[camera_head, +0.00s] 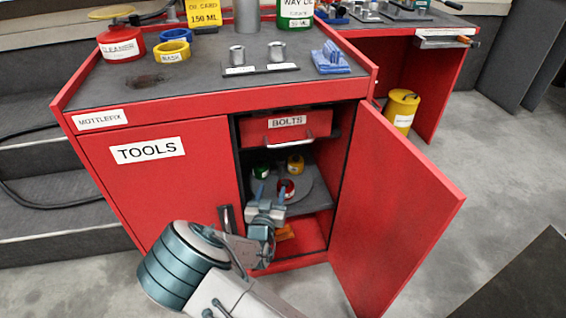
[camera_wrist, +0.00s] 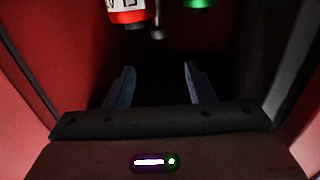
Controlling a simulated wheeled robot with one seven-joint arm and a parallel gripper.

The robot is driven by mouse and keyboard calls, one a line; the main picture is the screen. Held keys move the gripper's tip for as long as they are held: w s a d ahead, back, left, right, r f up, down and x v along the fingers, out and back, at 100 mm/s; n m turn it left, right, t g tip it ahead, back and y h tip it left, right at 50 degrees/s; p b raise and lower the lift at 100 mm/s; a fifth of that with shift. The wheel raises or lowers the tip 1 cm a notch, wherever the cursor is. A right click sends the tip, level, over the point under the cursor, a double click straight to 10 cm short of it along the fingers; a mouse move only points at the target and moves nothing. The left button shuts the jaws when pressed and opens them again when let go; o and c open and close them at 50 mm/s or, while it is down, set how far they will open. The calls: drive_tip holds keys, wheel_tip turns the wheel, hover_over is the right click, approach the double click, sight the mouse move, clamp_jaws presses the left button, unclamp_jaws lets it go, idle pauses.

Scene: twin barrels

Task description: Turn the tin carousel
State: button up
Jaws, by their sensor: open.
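The tin carousel (camera_head: 312,190) is a round grey plate on a shelf inside the open right half of the red cabinet. It bears a green tin (camera_head: 261,171), a yellow tin (camera_head: 295,164) and a red tin (camera_head: 286,190). My gripper (camera_head: 269,192) is at the cabinet opening, in front of the carousel, and hides part of its front left. In the wrist view my two blue fingers (camera_wrist: 160,84) stand apart with nothing between them. The red tin (camera_wrist: 127,15) and the green tin (camera_wrist: 199,3) show at the top edge there, beyond the fingertips.
The right cabinet door (camera_head: 395,215) stands open to the right. The TOOLS door (camera_head: 160,190) is shut on the left. A BOLTS drawer (camera_head: 288,125) is above the carousel, and an orange item (camera_head: 286,233) lies below. Several objects stand on the cabinet top.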

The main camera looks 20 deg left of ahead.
sight(280, 162)
drive_tip(key=w+b, duration=0.1)
drive_tip(key=w, duration=0.3)
drive_tip(key=w+a+b, duration=0.1)
drive_tip(key=w+b, duration=0.1)
drive_tip(key=w, duration=0.2)
drive_tip(key=w+a+b, duration=0.1)
drive_tip(key=w, duration=0.3)
drive_tip(key=shift+w+f+b, duration=0.1)
drive_tip(key=shift+w+b, duration=0.25)
drive_tip(key=shift+w, duration=0.4)
drive_tip(key=shift+c, duration=0.2)
clamp_jaws()
drive_tip(key=shift+d, duration=0.15)
drive_tip(key=shift+s+a, duration=0.1)
drive_tip(key=shift+a, duration=0.1)
